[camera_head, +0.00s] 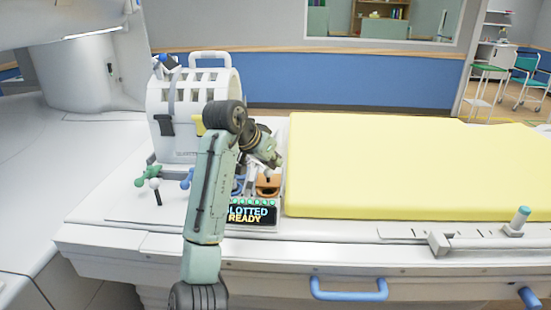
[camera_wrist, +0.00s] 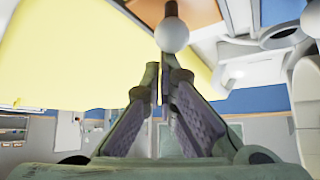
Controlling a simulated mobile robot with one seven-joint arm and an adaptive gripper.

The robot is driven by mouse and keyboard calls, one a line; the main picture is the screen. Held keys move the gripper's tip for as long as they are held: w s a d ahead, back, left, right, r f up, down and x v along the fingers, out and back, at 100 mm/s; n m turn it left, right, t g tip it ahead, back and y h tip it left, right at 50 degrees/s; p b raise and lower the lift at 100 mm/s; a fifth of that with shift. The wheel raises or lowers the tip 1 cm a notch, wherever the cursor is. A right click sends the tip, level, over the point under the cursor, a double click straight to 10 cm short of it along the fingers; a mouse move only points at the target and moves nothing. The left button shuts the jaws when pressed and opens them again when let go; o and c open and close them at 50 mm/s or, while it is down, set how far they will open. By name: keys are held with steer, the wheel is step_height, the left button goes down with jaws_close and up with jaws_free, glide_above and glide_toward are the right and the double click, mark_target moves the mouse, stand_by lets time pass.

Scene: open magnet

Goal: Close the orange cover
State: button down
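The orange cover (camera_head: 268,181) shows in the head view as a small orange-brown part just behind the dark display, left of the yellow mattress. My arm and gripper partly hide the area around it, so I cannot tell how far open it is. In the wrist view an orange-brown surface (camera_wrist: 150,10) is at the top edge, with a pale round knob (camera_wrist: 172,35) in front of it. My gripper (camera_wrist: 165,72) points toward the knob. Its fingers converge with only a thin gap and nothing visible between them. In the head view my gripper (camera_head: 272,160) is just above the cover.
A white slotted coil housing (camera_head: 178,125) stands behind my arm. The yellow mattress (camera_head: 390,165) fills the right side. A blue handle (camera_head: 348,290) is on the front.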

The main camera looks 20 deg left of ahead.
steer(key=shift+s+d+f, duration=0.1)
steer(key=shift+s+d, duration=0.15)
steer(key=shift+s, duration=0.7)
steer(key=shift+s+d+f, duration=0.1)
steer(key=shift+s+d, duration=0.15)
steer(key=shift+s, duration=0.7)
steer(key=shift+r, duration=0.1)
